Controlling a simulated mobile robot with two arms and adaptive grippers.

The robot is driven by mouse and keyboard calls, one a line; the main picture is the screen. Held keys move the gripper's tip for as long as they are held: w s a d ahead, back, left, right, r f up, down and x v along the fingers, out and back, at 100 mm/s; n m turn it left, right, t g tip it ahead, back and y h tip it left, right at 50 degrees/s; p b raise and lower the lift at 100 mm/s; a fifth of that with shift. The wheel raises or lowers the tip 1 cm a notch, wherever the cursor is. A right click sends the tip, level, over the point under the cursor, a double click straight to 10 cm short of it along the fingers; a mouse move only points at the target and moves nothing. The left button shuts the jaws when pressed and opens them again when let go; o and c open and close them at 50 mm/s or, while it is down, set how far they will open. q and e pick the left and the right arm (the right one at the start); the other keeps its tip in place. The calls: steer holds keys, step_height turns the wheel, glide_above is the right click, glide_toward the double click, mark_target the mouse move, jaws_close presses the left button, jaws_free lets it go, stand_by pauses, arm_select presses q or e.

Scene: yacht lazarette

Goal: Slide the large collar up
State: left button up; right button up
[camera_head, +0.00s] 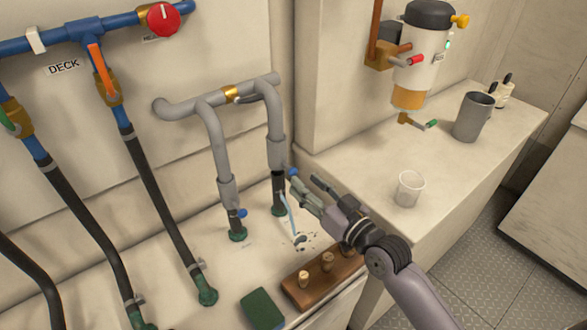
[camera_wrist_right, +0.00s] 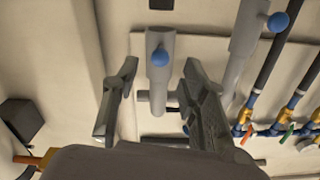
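Two grey pipes come down the wall, each with a wider grey collar and a blue knob. The right-hand collar (camera_head: 277,152) sits above a bare stretch of black hose (camera_head: 279,190); the left-hand collar (camera_head: 228,192) sits lower, near its green base. I cannot tell by size which is the large one. My right gripper (camera_head: 303,182) is open and empty, just right of the right-hand collar's lower end. In the right wrist view, my right gripper (camera_wrist_right: 156,78) has its fingers apart, with a collar (camera_wrist_right: 158,44) and its blue knob between and beyond them. My left gripper is not in view.
A thin water jet (camera_head: 290,215) comes from the right hose, with a puddle at its foot. A wooden block with pegs (camera_head: 304,297) and a green pad (camera_head: 262,309) lie below my right gripper. A clear cup (camera_head: 409,188) stands on the counter.

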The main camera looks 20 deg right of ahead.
mark_target(295, 173)
steer(key=x, duration=0.6)
steer(key=shift+w, duration=0.1)
steer(key=shift+c, duration=0.2)
jaws_close()
steer(key=shift+p, duration=0.3)
stand_by(0.3)
